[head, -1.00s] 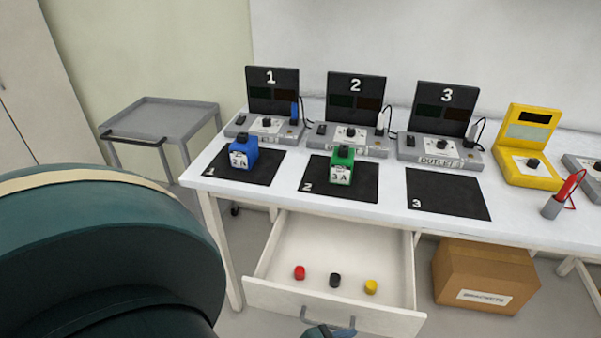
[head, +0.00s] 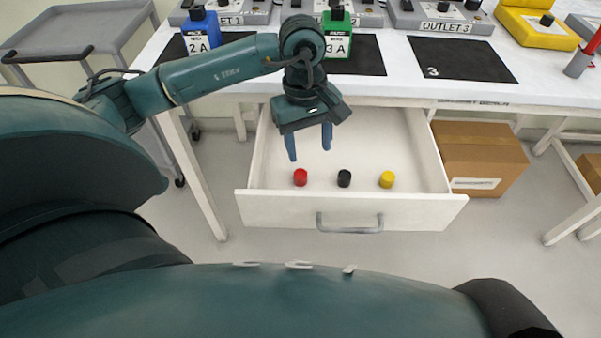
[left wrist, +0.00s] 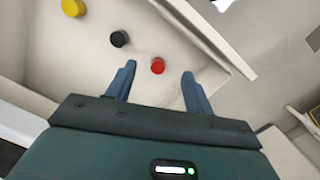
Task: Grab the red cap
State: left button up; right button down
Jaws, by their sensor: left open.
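The red cap (head: 300,177) lies in the open white drawer (head: 350,212), leftmost of three caps in the head view. In the left wrist view the red cap (left wrist: 158,66) shows between and beyond the fingertips. My left gripper (head: 309,150) hangs over the drawer, fingers pointing down, open and empty. In the head view its fingertips appear just above the red cap and apart from it. The left gripper also shows in the left wrist view (left wrist: 158,70). My right gripper is not in view.
A black cap (head: 344,178) and a yellow cap (head: 387,179) lie to the right of the red one. The drawer walls surround them. The table edge (head: 400,95) is behind the gripper. A cardboard box (head: 470,160) stands right of the drawer.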

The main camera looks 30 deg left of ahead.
pick_arm(q)
jog(key=shift+y, duration=0.6)
jog(key=f, duration=0.2)
jog(key=a+f, duration=0.1)
jog(key=f, duration=0.1)
jog(key=a+f, duration=0.1)
jog(key=f, duration=0.1)
jog(key=shift+w+a+f+b, duration=0.2)
jog(key=shift+w+f+b, duration=0.1)
jog(key=shift+w+b, duration=0.1)
jog(key=shift+w+a+f, duration=0.1)
jog(key=shift+w+f, duration=0.1)
jog(key=shift+f, duration=1.3)
jog(key=shift+w+a+f, duration=0.1)
jog(key=shift+w+f, duration=0.1)
jog(key=shift+f, duration=1.3)
jog(key=c, duration=1)
jog(key=shift+r, duration=0.1)
